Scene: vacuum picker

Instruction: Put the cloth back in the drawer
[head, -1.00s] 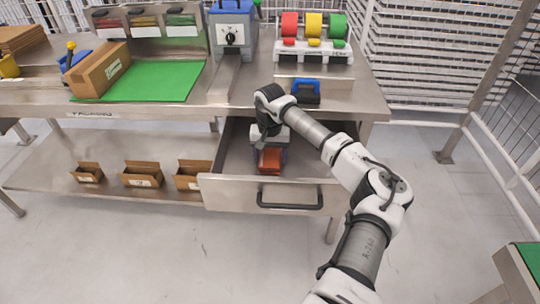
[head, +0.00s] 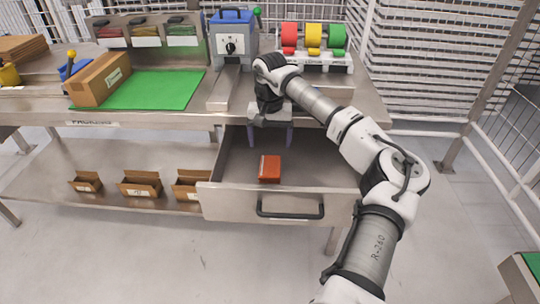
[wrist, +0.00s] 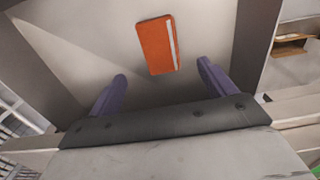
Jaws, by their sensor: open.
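The cloth (head: 270,168) is an orange-red folded block with a pale stripe. It lies on the floor of the open drawer (head: 230,202), near the drawer's front. It also shows in the wrist view (wrist: 155,45), apart from the fingers. My gripper (head: 271,142) is above the drawer, behind and above the cloth in the head view. Its two purple fingers are spread wide with nothing between them, as the wrist view also shows (wrist: 162,84). The back of the drawer is partly hidden by my arm.
The drawer hangs under a steel bench with a green mat (head: 165,90), a cardboard box (head: 98,75), a blue-grey machine (head: 232,40) and red, yellow and green tape rolls (head: 313,38). Small cardboard bins (head: 140,184) stand on the lower shelf. A black handle (head: 290,208) sticks out from the drawer front.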

